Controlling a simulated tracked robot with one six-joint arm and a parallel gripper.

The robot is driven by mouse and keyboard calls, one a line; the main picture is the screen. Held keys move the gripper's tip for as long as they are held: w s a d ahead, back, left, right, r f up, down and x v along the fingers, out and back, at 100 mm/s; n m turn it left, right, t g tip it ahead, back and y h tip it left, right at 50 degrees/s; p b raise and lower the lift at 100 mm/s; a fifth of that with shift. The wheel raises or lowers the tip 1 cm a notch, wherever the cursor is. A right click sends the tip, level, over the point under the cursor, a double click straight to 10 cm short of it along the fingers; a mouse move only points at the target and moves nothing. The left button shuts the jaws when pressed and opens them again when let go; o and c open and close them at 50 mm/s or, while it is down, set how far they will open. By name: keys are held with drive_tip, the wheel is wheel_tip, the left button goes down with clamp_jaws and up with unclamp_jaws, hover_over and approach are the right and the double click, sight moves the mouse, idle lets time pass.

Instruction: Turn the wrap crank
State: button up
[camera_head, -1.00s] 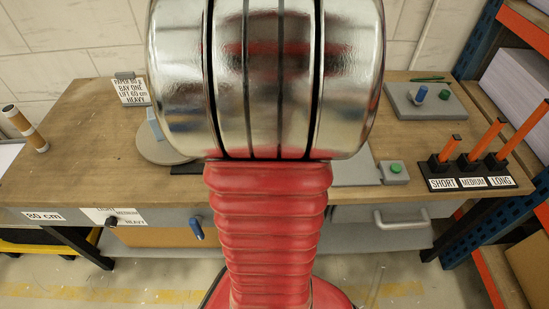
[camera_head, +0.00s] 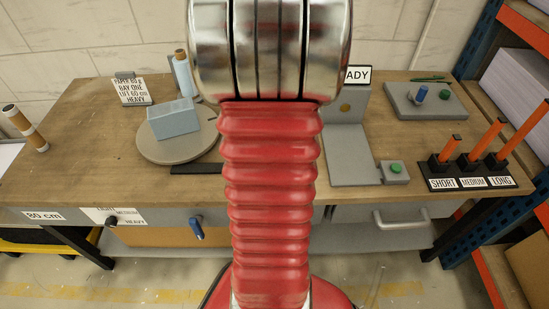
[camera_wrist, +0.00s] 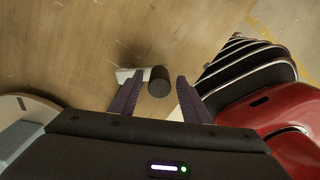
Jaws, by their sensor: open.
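In the wrist view, a dark cylindrical knob (camera_wrist: 158,82), which looks like the wrap crank's handle, stands beside a pale flat piece over the wooden tabletop. My gripper (camera_wrist: 160,76) is open, and the knob appears between its two fingertips; I cannot tell whether they are level with it, and no contact shows. In the head view, my red arm hides my gripper and the knob. The round grey turntable (camera_head: 150,150) carries a pale blue block (camera_head: 173,118). The turntable's edge also shows at the lower left of the wrist view (camera_wrist: 12,106).
A pale blue roll (camera_head: 183,75) stands behind the turntable. A grey station with a green button (camera_head: 396,168) and the orange-handled SHORT, MEDIUM, LONG rack (camera_head: 470,178) are on the right. A paper sign (camera_head: 131,91) stands back left. The left tabletop is mostly clear.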

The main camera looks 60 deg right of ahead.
drive_tip(key=shift+c, duration=0.3)
clamp_jaws()
drive_tip(key=shift+a, duration=0.3)
drive_tip(key=shift+s+d, duration=0.1)
drive_tip(key=shift+d, duration=0.15)
